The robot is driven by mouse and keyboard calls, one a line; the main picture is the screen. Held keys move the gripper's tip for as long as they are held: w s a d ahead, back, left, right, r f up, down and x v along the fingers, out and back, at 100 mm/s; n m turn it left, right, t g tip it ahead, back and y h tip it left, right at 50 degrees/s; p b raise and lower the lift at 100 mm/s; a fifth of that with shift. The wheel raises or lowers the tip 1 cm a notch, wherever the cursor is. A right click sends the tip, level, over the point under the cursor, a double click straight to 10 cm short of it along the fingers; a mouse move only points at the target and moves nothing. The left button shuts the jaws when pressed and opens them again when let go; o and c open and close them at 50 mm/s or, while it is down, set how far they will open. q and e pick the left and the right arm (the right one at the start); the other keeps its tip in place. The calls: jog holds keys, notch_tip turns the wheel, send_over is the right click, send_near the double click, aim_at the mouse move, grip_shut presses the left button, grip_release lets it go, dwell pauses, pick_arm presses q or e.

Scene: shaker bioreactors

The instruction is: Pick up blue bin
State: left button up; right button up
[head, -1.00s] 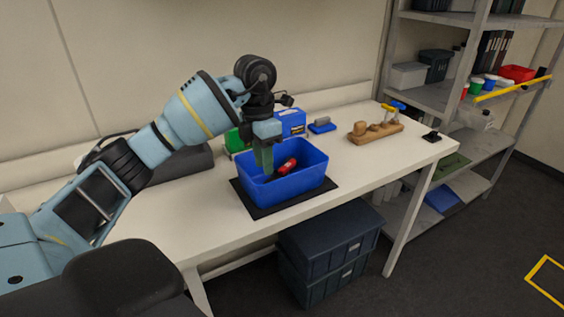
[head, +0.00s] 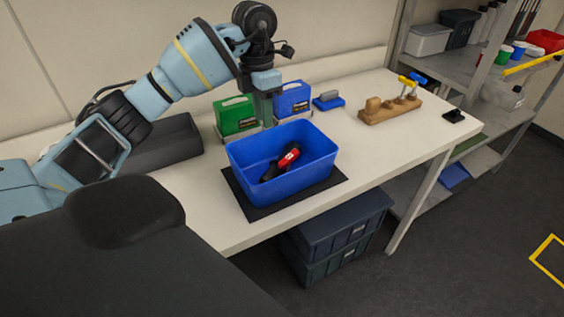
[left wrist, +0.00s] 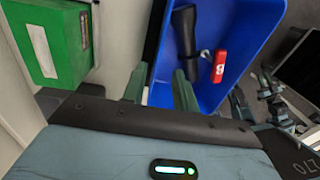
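The blue bin (head: 285,180) sits on a black mat (head: 262,210) on the white table. A red object (head: 289,155) and a dark object (head: 270,172) lie inside it. In the left wrist view, the bin (left wrist: 240,30) holds the same red object (left wrist: 219,66) and dark object (left wrist: 187,28). My left gripper (head: 265,122) points down at the bin's far rim. In the left wrist view its fingers (left wrist: 160,87) are apart, one on each side of the bin's edge. I cannot tell whether they touch it.
Behind the bin stand a green container (head: 237,115) and a blue container (head: 291,97). A wooden stand (head: 390,108) is further right. Dark lidded boxes (head: 345,225) sit under the table. Shelving (head: 480,70) stands at the right.

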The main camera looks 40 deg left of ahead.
aim_at(267, 144)
pick_arm(q)
jog(key=shift+w+d+f, duration=0.15)
jog(key=shift+f, duration=1.75)
jog(key=shift+w+d+f, duration=0.1)
jog(key=shift+f, duration=1.75)
jog(key=shift+c, duration=0.3)
grip_shut()
